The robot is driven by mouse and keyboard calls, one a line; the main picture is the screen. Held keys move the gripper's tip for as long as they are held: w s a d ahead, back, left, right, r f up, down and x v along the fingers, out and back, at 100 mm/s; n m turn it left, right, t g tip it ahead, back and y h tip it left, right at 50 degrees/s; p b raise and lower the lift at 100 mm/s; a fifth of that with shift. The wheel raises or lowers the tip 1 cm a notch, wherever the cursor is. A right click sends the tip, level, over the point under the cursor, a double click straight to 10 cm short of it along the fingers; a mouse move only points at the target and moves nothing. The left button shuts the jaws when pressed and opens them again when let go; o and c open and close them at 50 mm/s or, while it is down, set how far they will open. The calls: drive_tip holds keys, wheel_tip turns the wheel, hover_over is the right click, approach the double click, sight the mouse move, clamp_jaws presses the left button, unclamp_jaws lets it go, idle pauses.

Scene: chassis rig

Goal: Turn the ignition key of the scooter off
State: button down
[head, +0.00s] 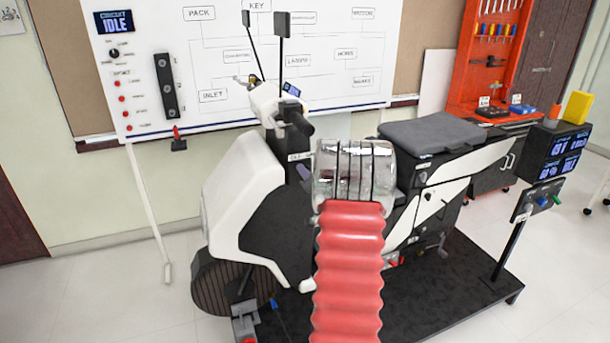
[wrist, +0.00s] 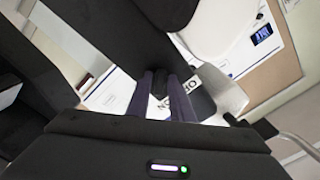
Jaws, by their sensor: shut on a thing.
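The white and black scooter (head: 240,190) stands on a black platform in the head view. In the wrist view, my gripper (wrist: 163,82) has its two purple fingers closed on the small dark ignition key (wrist: 157,80). The fingers and the gripper body hide most of the key, so I cannot tell its exact angle. A white label (wrist: 115,95) with dark lettering, seen upside down, lies beside the key. In the head view, my red-sleeved arm hides most of the gripper, and the key cannot be made out; a white label (head: 299,156) shows near the steering column.
The handlebar grip (head: 302,124) and mirrors (head: 281,25) rise close above the gripper. The seat (head: 432,132) is to the right. A whiteboard panel (head: 217,60) behind has a display reading "IDLE" (head: 115,21). Display boxes (head: 556,150) stand at far right.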

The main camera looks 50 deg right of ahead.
drive_tip(key=n, duration=1)
idle(0.4)
drive_tip(key=c, duration=1.8)
unclamp_jaws()
drive_tip(key=v, duration=1.3)
drive_tip(key=shift+s+a, duration=0.15)
drive_tip(key=shift+s, duration=0.15)
drive_tip(key=shift+f, duration=0.15)
